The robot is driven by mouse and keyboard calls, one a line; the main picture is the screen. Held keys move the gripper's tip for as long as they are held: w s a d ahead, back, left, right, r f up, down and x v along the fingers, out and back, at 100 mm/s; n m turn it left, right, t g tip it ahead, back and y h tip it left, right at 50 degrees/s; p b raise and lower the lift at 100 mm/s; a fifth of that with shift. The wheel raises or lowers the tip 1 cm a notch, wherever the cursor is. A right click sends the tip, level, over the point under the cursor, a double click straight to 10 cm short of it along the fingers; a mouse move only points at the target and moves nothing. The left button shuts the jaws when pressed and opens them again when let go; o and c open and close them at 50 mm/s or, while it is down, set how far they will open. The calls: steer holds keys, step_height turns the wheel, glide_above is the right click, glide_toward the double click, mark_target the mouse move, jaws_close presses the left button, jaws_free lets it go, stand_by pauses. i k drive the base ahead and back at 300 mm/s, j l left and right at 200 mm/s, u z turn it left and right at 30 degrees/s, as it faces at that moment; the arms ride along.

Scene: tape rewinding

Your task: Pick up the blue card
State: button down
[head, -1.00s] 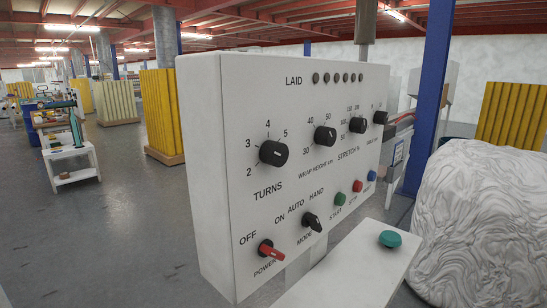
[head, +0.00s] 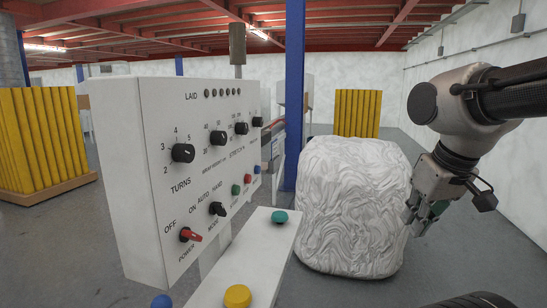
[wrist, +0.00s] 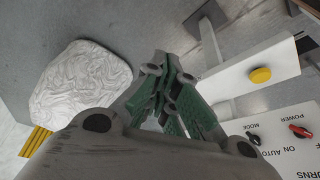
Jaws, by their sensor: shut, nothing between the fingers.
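No blue card shows in either view. My gripper (head: 422,222) is at the right of the head view, beside the white wrapped bale (head: 355,210). I cannot tell from the pictures whether it touches the bale. In the wrist view my gripper (wrist: 168,72) has its green-padded fingers drawn together, with nothing between them. The bale (wrist: 82,88) shows there to the left of the fingers.
A white control panel (head: 190,120) with knobs and buttons stands at left. A blue post (head: 294,90) rises behind. Open floor (head: 480,240) lies at right.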

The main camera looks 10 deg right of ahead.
mark_target(274, 145)
steer(key=i+l+u, duration=0.15)
steer(key=u, duration=0.85)
steer(key=i+l+u, duration=0.1)
steer(key=l+u, duration=0.3)
steer(key=l, duration=0.2)
steer(key=l+u, duration=0.35)
steer(key=l, duration=0.25)
steer(key=l+u, duration=0.2)
steer(key=l, duration=0.85)
steer(key=k+l+u, duration=0.15)
steer(key=l, duration=1.55)
steer(key=k+l, duration=0.1)
steer(key=l, duration=0.55)
